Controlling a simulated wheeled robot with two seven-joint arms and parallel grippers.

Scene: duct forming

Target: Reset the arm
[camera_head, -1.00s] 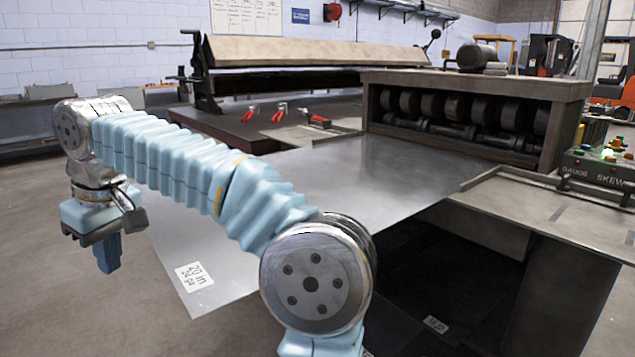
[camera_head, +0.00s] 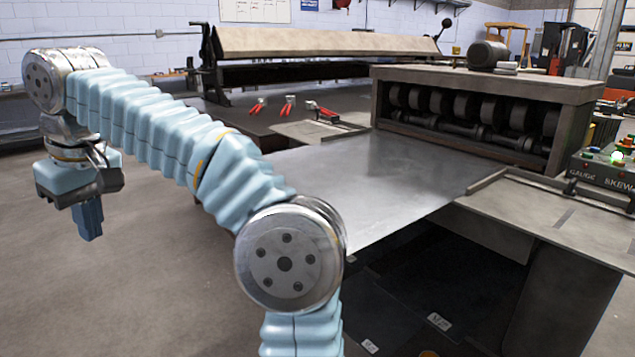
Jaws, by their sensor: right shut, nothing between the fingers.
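My right arm (camera_head: 160,135), in a light blue ribbed sleeve, reaches across the left half of the view. Its gripper (camera_head: 90,222) hangs at the far left, pointing down, with the dark blue fingers shut and empty. It is over open floor, apart from the metal sheet. The sheet (camera_head: 375,180) lies flat in front of the roller machine (camera_head: 560,125), and its near-left part is hidden behind my arm. My left gripper is not in view.
A control box with lit buttons (camera_head: 605,168) stands at the right beside a side table (camera_head: 540,215). Several red-handled tools (camera_head: 289,107) lie on the bench behind the sheet. A long bending machine (camera_head: 320,42) is at the back. Floor (camera_head: 150,290) at the lower left is clear.

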